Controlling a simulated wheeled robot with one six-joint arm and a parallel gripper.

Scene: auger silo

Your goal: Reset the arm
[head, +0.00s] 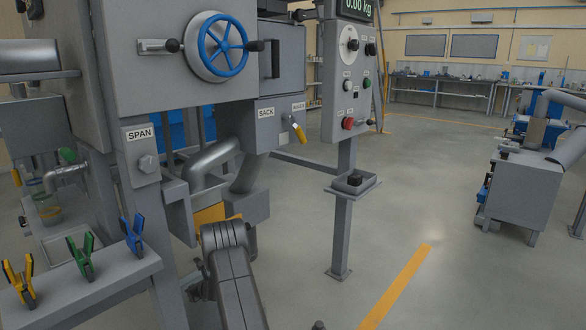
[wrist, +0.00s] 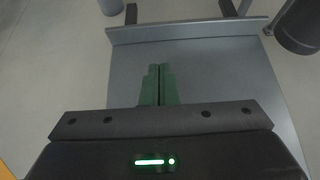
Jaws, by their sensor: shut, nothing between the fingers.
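My arm (head: 230,275) rises from the bottom of the head view toward the front of the machine. Its far end is hidden there, so my gripper does not show in that view. In the wrist view my gripper (wrist: 159,72) has two green fingers closed against each other, with nothing between them. The fingers are over a flat grey surface (wrist: 215,70) with a raised edge at its far side. I cannot tell whether they touch it.
A grey machine (head: 150,75) with a blue handwheel (head: 223,46) stands ahead. Yellow, green and blue clamps (head: 82,256) stand on a ledge at left. A control post (head: 344,225) is right of my arm. A dark cylinder (wrist: 299,25) is near the grey surface. Open floor (head: 430,210) lies right.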

